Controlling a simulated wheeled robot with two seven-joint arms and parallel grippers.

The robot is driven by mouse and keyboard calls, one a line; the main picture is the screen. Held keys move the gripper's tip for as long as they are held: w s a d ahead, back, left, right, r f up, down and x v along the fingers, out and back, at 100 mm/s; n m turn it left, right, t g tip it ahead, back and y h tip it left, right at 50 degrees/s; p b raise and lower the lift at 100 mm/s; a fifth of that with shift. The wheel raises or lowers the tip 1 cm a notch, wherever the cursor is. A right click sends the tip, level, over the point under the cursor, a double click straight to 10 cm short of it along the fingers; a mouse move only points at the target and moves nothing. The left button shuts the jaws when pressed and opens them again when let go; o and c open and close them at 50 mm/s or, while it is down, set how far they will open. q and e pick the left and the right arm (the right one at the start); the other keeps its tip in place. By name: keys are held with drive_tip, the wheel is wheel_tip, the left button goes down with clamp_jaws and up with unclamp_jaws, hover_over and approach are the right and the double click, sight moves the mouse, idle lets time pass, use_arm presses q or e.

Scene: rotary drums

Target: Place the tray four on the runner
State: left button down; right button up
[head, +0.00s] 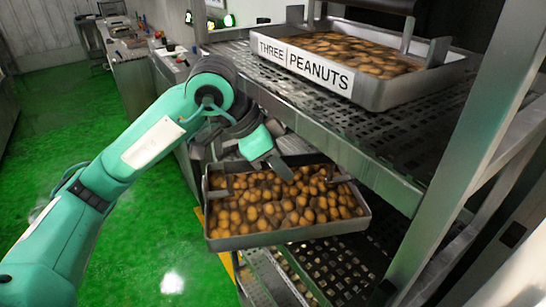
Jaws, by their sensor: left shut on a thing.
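A metal tray (330,234) full of round brown nuts (280,205) is in the middle of the head view, at the level below the upper shelf. No label shows on the sides of it that I can see, so I cannot tell its number. My left gripper (276,166) is at the tray's far edge and is shut on it. The exact grip point is partly hidden by the gripper. The tray juts out left of the shelf edge, over a lower perforated runner. I cannot tell whether it touches that runner. My right gripper is not in view.
A tray labelled THREE PEANUTS (360,92) stands on the upper perforated shelf (300,108). This shelf's edge is close above the held tray. A metal post (455,160) rises at the right. Lower runners (350,265) lie underneath. Green floor (130,240) is open at left.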

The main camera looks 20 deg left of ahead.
use_arm(q)
wheel_tip(320, 180, down, 2)
drive_tip(key=shift+f+p, duration=0.15)
drive_tip(key=shift+p, duration=0.2)
drive_tip(key=shift+f, duration=0.2)
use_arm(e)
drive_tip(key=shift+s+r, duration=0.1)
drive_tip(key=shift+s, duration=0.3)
use_arm(q)
drive_tip(key=shift+f, duration=0.1)
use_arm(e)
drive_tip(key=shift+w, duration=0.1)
